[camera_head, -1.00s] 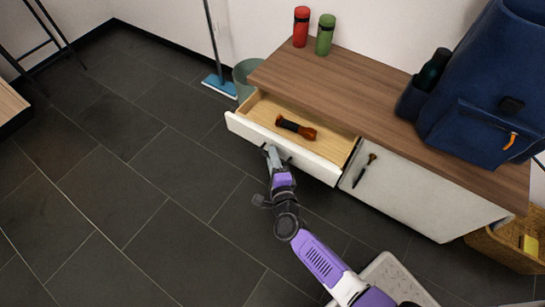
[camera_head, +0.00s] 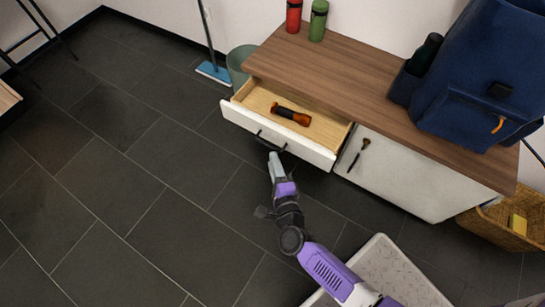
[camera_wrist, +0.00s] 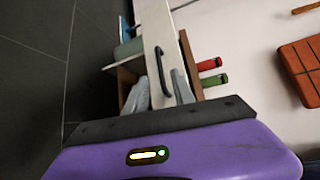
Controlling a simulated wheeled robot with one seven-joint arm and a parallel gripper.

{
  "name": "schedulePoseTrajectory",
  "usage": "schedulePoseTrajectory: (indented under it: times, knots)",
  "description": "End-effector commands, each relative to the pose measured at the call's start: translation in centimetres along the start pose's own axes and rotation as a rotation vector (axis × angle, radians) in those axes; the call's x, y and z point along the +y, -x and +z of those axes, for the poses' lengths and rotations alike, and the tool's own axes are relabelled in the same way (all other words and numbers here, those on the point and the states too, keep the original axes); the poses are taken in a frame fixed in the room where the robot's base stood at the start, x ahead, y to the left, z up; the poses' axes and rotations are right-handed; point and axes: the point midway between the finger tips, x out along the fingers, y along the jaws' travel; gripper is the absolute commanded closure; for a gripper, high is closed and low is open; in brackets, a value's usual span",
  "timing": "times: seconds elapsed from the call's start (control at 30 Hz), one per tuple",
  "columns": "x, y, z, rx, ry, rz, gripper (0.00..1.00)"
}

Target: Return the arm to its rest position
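My gripper (camera_head: 274,166) is at the end of my purple arm, in front of the open drawer and just below its dark handle (camera_head: 270,141) in the head view. In the wrist view my gripper's two grey fingers (camera_wrist: 160,92) are spread apart with nothing held between them. The handle also shows ahead of the fingers in the wrist view (camera_wrist: 163,70), apart from them. The drawer (camera_head: 277,137) is pulled out of the cabinet. An orange and black object, perhaps a flashlight (camera_head: 291,115), lies inside it.
The wooden-topped cabinet (camera_head: 345,83) bears a red bottle (camera_head: 294,15), a green bottle (camera_head: 318,20) and a blue backpack (camera_head: 470,80). A bin (camera_head: 238,65) and a blue mop (camera_head: 214,72) stand at its left. A wicker basket (camera_head: 500,226) stands at its right.

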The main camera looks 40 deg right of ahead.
Motion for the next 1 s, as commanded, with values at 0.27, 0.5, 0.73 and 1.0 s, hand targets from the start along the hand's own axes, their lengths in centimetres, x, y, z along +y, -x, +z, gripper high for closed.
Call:
schedulePoseTrajectory:
  times: [0.27,0.5,0.73,1.0]
  knots:
    - [0.0,0.0,0.0,0.0,0.0,0.0,0.69]
    - [0.0,0.0,0.0,0.0,0.005,0.0,0.69]
    - [-3.0,-0.5,2.1,-0.068,0.215,-0.054,0.69]
    - [-8.8,5.8,3.3,-0.165,0.676,-0.167,0.69]
